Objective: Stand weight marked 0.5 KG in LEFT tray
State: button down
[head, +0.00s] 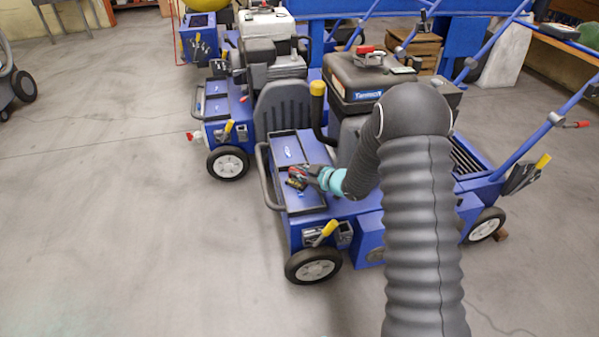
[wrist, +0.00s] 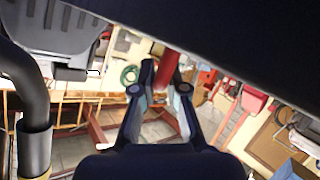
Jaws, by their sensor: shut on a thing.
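My gripper (head: 303,178) is low over the front deck of the nearest blue machine (head: 365,209), above the nearer dark tray (head: 308,197). A second dark tray (head: 290,149) lies behind it on the same deck, with a small blue label. In the wrist view my gripper (wrist: 160,88) has its fingers around a red object (wrist: 167,68), partly hidden by the fingers. I cannot read any marking on it, so I cannot tell whether it is the 0.5 KG weight. Small dark, red and yellow bits show by the fingertips in the head view, too small to tell apart.
A grey seat (head: 283,108) and a black engine box (head: 366,80) stand behind the trays. A curved black handle rail (head: 266,178) runs along the deck's left edge. Another blue machine (head: 217,100) stands behind. The grey floor (head: 110,220) on the left is clear.

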jog(key=c, duration=1.2)
grip_release()
jog(key=shift+r+p, duration=0.2)
jog(key=shift+p, duration=0.1)
jog(key=v, duration=1.2)
jog(key=shift+p, duration=0.4)
